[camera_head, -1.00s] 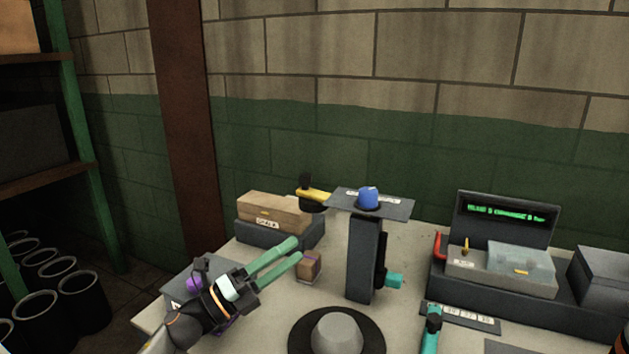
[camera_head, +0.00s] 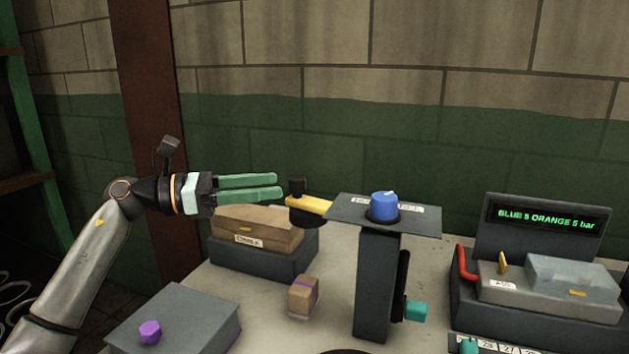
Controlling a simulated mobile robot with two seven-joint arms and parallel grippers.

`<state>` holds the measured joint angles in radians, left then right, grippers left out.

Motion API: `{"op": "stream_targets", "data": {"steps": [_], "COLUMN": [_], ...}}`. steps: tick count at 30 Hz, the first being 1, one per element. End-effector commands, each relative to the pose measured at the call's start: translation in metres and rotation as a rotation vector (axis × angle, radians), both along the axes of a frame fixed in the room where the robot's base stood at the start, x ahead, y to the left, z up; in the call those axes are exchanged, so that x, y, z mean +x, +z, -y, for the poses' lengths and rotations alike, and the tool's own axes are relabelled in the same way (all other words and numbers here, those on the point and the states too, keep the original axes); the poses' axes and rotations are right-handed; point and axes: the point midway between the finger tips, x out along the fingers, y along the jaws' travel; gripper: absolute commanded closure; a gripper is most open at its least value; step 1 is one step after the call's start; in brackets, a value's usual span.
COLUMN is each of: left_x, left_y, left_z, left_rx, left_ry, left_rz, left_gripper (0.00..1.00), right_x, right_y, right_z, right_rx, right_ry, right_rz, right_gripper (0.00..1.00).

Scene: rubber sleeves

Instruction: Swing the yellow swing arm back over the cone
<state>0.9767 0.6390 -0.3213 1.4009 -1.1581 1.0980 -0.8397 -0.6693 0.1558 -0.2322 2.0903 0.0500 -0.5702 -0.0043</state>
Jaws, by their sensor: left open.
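The yellow swing arm (camera_head: 315,204) shows behind the left edge of the dark plate on the post (camera_head: 376,285). A black knob (camera_head: 297,187) stands at its left end, above a dark round part. My left gripper (camera_head: 281,187) is raised, open and empty, its two green fingers pointing right. The fingertips are just left of the black knob in the picture; I cannot tell whether they touch it. The cone (camera_head: 339,352) is mostly cut off; only a dark rim, probably its brim, shows at the bottom edge. My right gripper is not in view.
A wooden box (camera_head: 257,228) on a dark block stands below my left gripper. A blue knob (camera_head: 384,206) sits on the post's plate. A small brown block (camera_head: 303,297), a grey box with a purple knob (camera_head: 150,331), and a display unit (camera_head: 548,222) stand around.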

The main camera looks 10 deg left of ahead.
Motion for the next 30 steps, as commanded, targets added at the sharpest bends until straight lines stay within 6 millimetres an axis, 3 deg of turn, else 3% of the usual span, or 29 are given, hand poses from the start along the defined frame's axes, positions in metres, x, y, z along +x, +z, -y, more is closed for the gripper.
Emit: {"op": "stream_targets", "data": {"steps": [6, 13, 26, 30], "left_x": [0.018, 0.033, 0.037, 0.037], "left_y": [0.001, 0.001, 0.000, 0.000], "left_z": [0.044, 0.075, 0.084, 0.084], "left_rx": [-0.003, -0.004, -0.002, -0.002], "left_ry": [-0.004, -0.002, 0.001, 0.000], "left_rz": [0.000, -0.001, -0.001, -0.001], "left_gripper": [0.34, 0.34, 0.34, 0.49], "right_x": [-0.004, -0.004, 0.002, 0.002], "right_y": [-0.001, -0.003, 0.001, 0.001], "right_z": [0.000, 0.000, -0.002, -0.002], "right_rx": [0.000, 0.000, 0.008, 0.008], "right_ry": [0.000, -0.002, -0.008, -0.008], "right_rz": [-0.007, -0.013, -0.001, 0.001], "right_gripper": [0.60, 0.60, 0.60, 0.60]}}
